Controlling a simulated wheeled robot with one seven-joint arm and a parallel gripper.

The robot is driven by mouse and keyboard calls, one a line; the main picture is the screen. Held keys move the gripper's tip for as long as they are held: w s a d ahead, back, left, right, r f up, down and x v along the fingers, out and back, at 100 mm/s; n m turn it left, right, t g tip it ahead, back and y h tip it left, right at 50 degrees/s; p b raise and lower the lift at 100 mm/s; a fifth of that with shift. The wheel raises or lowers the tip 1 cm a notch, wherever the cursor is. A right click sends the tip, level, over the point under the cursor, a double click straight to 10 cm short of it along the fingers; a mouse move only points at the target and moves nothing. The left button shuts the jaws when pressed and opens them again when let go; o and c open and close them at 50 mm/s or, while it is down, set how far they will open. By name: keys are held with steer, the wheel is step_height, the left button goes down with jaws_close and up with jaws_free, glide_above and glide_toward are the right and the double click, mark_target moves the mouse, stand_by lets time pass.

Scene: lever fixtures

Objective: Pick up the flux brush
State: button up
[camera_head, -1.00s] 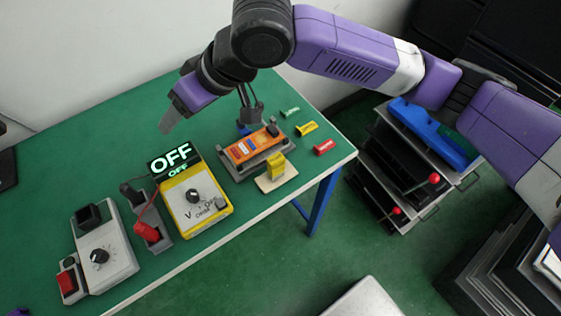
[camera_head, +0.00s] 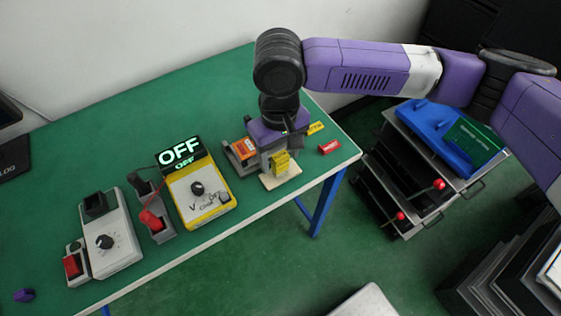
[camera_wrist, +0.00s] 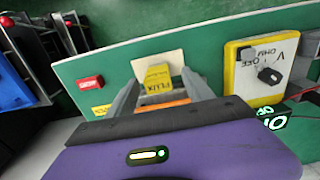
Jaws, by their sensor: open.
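A yellow piece marked FLUX (camera_wrist: 158,78) is the only thing that bears the flux name. It sits on a cream plate (camera_wrist: 145,62) near the table edge. In the head view the same yellow piece (camera_head: 281,161) shows in front of my gripper (camera_head: 277,157). In the wrist view my gripper (camera_wrist: 162,80) is open, with one grey finger on each side of the yellow piece. I cannot tell whether the fingers touch it. No brush handle or bristles can be made out.
A yellow meter (camera_head: 208,203) with an OFF display (camera_head: 180,152) stands left of my gripper. A red block (camera_head: 329,147) and a small yellow block (camera_head: 315,128) lie to the right. A grey box with a dial (camera_head: 108,240) stands far left.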

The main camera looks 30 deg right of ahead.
mark_target(281, 163)
steer(key=shift+d+f, duration=0.15)
steer(key=shift+f, duration=1.7)
jaws_close()
steer(key=shift+r, duration=0.1)
